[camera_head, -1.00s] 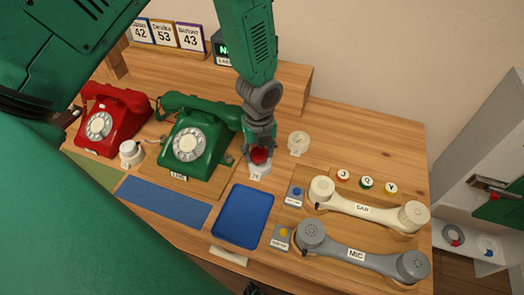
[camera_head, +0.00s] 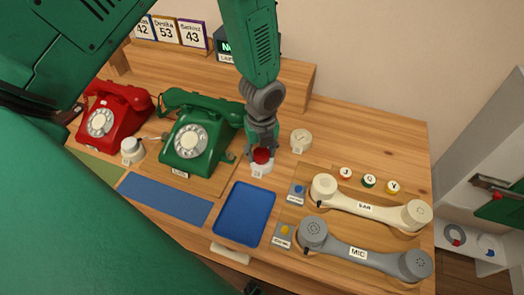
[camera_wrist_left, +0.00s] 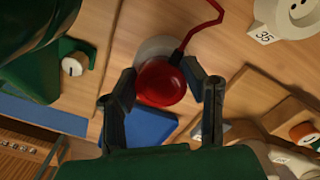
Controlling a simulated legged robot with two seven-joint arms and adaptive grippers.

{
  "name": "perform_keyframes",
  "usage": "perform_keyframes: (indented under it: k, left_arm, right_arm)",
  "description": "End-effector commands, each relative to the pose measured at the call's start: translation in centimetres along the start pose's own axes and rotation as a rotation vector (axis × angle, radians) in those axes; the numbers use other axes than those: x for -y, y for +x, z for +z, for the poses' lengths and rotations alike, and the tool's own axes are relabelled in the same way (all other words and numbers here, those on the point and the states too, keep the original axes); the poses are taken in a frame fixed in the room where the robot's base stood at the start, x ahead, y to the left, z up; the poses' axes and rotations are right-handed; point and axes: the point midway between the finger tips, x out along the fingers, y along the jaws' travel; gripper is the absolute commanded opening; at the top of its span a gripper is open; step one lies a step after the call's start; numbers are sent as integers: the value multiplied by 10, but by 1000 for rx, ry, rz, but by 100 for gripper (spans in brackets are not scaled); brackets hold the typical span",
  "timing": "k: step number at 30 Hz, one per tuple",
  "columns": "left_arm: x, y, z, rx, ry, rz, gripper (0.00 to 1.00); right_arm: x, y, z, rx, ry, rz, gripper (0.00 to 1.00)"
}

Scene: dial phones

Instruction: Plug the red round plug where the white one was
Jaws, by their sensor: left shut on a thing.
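The red round plug (camera_head: 261,156) is between the fingers of my left gripper (camera_head: 262,151), which points down and is shut on it. In the left wrist view the red plug (camera_wrist_left: 162,83) sits between the two dark fingertips (camera_wrist_left: 163,88), with a red cord running up and right. A white round socket (camera_head: 258,170) is directly under the plug; whether the plug is seated or just above it cannot be told. A white round plug or socket piece (camera_head: 132,150) stands left of the green phone (camera_head: 192,140). A dark piece at the bottom edge may be my right gripper (camera_head: 254,288).
Another pale round socket (camera_head: 300,141) stands to the right, also in the wrist view (camera_wrist_left: 292,14) with a label reading 35. A red phone (camera_head: 112,116), blue tray (camera_head: 244,214), cream handset (camera_head: 370,208) and grey handset (camera_head: 365,252) crowd the desk. Bare wood lies right of the sockets.

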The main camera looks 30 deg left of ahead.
Motion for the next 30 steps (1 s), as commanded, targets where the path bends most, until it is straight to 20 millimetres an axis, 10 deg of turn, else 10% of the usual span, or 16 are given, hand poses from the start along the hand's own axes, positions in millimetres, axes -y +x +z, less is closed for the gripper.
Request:
perform_keyframes:
  k: [3,16,30]
  left_arm:
    - [-1,0,1,1,-1,3,63]
    - [-1,-10,1,1,-1,2,63]
    - [1,-100,2,1,-1,0,63]
  right_arm:
    - [0,0,0,0,0,0,62]
    - [0,-1,3,-2,0,0,62]
    - [0,-1,2,-3,0,0,62]
